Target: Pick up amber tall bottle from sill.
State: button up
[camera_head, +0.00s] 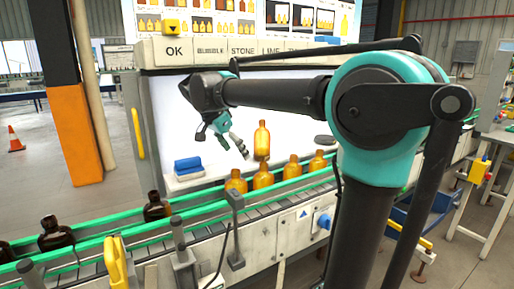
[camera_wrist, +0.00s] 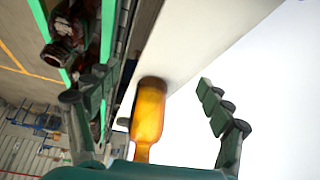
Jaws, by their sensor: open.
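An amber bottle (camera_head: 262,139) stands upright on the white sill (camera_head: 200,179) in the head view, behind a row of other amber bottles. My gripper (camera_head: 223,144) is just to its left in that view, with its fingers spread. In the wrist view an amber bottle (camera_wrist: 149,112) lies between the two spread fingers of my gripper (camera_wrist: 155,88), its neck toward the palm. It appears apart from both fingers. It looks like the same bottle, standing at the edge of the white surface.
Several amber bottles (camera_head: 263,178) stand in front of the sill. Darker brown bottles (camera_head: 157,207) stand on the conveyor (camera_head: 120,229) with green rails. A blue block (camera_head: 188,165) and a dark round disc (camera_head: 325,141) rest on the sill.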

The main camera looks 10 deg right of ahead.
aim_at(262, 144)
jog(key=w+d, duration=0.1)
jog(key=d, duration=0.1)
jog(key=w+d, duration=0.1)
jog(key=d, duration=0.1)
jog(key=w+d, duration=0.3)
jog(key=d, duration=0.1)
jog(key=w+d, duration=0.1)
jog(key=d, duration=0.1)
jog(key=shift+w+f, duration=0.35)
jog(key=shift+f, duration=0.05)
jog(key=shift+d+f, duration=0.1)
jog(key=c, duration=1.4)
